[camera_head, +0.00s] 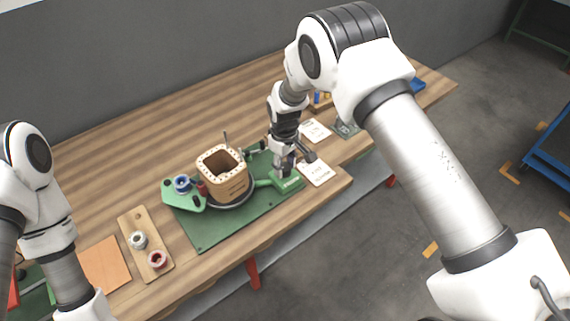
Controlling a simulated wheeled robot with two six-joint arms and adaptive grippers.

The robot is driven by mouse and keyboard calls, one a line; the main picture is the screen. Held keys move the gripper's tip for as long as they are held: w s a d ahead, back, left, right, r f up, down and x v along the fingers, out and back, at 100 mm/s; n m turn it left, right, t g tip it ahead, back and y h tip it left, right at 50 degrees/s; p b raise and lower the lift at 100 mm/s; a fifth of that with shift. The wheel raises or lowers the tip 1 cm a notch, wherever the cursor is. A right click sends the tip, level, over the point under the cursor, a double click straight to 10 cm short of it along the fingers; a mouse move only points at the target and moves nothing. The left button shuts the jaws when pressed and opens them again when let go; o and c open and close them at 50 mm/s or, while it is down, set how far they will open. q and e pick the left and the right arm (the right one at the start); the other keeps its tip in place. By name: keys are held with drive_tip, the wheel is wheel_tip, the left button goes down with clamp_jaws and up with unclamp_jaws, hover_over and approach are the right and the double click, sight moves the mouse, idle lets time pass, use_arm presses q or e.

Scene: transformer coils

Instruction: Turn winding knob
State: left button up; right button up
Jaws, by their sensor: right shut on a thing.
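The winding fixture stands on a green mat (208,235) on the wooden bench. A square wooden coil former (223,176) with a row of pegs along its top rim sits upright on a dark round base. A green gear housing (287,183) is at the right end of the mat. My right gripper (286,166) points down over this housing and is shut on the winding knob, which its fingers mostly hide. My left arm is at the left edge, and its gripper is out of view.
A green bracket with a blue spool (182,184) stands left of the former. A wooden board (133,222) holds two small spools. An orange sheet (105,264) lies beside it. White cards (318,172) lie right of the housing. The back left of the bench is clear.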

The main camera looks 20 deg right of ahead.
sight(284, 166)
drive_tip(key=shift+w, duration=0.1)
idle(0.5)
drive_tip(key=o, duration=1.1)
wheel_tip(284, 166, up, 12)
